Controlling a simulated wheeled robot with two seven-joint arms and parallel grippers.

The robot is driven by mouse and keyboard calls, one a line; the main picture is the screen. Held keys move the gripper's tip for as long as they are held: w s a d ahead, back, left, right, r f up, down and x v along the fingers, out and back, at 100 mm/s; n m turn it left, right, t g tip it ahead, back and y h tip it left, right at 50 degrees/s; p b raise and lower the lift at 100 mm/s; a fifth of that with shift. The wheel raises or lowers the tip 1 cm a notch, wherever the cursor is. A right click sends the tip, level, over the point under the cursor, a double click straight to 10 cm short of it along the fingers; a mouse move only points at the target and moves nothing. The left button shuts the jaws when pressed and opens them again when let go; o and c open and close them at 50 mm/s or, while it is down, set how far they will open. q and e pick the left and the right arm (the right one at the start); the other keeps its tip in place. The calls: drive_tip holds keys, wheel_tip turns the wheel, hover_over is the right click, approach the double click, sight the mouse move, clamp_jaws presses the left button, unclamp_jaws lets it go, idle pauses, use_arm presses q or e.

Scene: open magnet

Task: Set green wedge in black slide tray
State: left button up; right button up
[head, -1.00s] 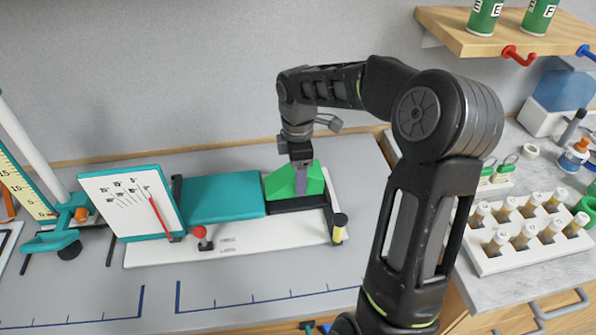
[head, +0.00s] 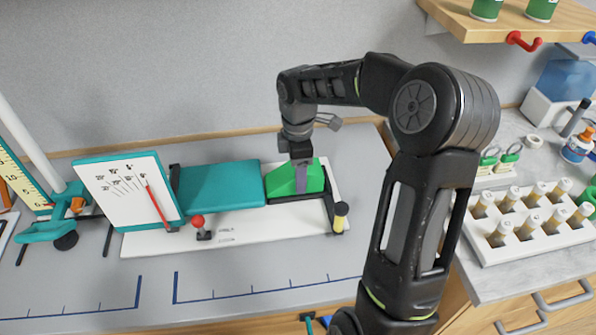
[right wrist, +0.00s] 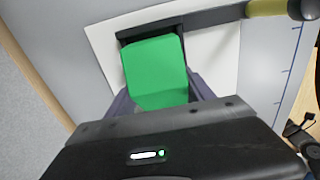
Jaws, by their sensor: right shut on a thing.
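The green wedge (head: 313,179) is at the right end of the white board, at the black slide tray (head: 291,200). In the right wrist view the green wedge (right wrist: 155,66) fills the space between the fingers, with the black tray's edge (right wrist: 190,20) around its far side. My right gripper (head: 302,182) points down and is shut on the wedge. I cannot tell whether the wedge rests fully on the tray floor. My left gripper is not in view.
A teal block (head: 222,186) sits directly left of the tray on the white board (head: 180,243). A red-knobbed lever (head: 199,222) and a yellow-black post (head: 340,216) stand at its front. A dial panel (head: 130,192) stands at left. A vial rack (head: 530,232) is far right.

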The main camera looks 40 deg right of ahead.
drive_tip(key=shift+f, duration=0.1)
drive_tip(key=o, duration=1.6)
drive_tip(key=shift+c, duration=0.2)
wheel_tip(320, 180, up, 8)
drive_tip(key=shift+f+b, duration=0.1)
drive_tip(key=shift+b, duration=0.45)
drive_tip(key=shift+s, duration=0.1)
